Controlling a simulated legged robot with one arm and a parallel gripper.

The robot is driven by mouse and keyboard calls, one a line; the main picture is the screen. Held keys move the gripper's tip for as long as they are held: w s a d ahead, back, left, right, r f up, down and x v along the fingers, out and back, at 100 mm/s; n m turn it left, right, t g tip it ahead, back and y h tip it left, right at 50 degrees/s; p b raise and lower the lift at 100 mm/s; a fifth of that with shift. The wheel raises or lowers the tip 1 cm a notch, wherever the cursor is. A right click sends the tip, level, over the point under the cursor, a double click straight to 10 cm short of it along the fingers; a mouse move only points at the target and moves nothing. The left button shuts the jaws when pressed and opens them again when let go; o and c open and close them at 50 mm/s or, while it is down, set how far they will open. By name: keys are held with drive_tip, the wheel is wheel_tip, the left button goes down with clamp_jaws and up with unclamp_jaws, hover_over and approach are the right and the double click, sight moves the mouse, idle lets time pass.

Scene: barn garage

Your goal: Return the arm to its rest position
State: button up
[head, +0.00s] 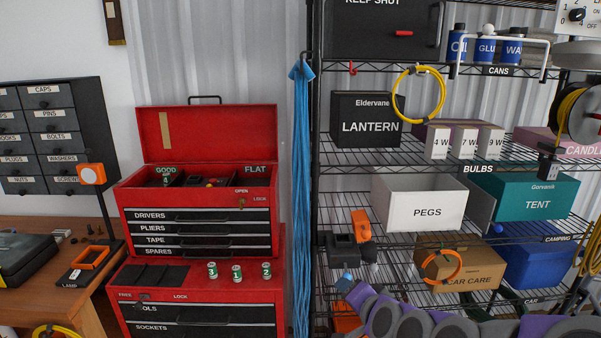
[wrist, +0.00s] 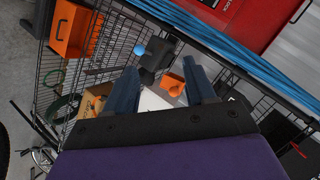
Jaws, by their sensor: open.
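My arm shows as purple and grey links (head: 413,322) along the bottom right of the head view, low in front of the wire shelf rack. In the wrist view my gripper (wrist: 163,88) is open, with two dark blue fingers spread wide and nothing held between them. Beyond the fingers are a dark device (wrist: 156,56) with a blue ball and an orange item (wrist: 174,84).
The wire rack holds a white PEGS box (head: 420,203), a CAR CARE box (head: 463,270) and a TENT box (head: 535,200). A blue hanging strand (head: 301,190) separates it from the red tool chest (head: 195,220). A wooden bench (head: 85,308) stands at left.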

drive_tip(key=s+a+f+n+g, duration=0.2)
drive_tip(key=s+n+g, duration=0.1)
drive_tip(key=s, duration=0.4)
drive_tip(key=s+a+f+n+g, duration=0.1)
drive_tip(key=s+f+n+g, duration=0.25)
drive_tip(key=s, duration=0.35)
drive_tip(key=s+d+n+g+h, duration=0.2)
drive_tip(key=s+g, duration=0.5)
drive_tip(key=s, duration=1.4)
drive_tip(key=shift+s+d+r+h, duration=0.2)
drive_tip(key=shift+d+r+h, duration=0.25)
drive_tip(key=shift+d, duration=0.65)
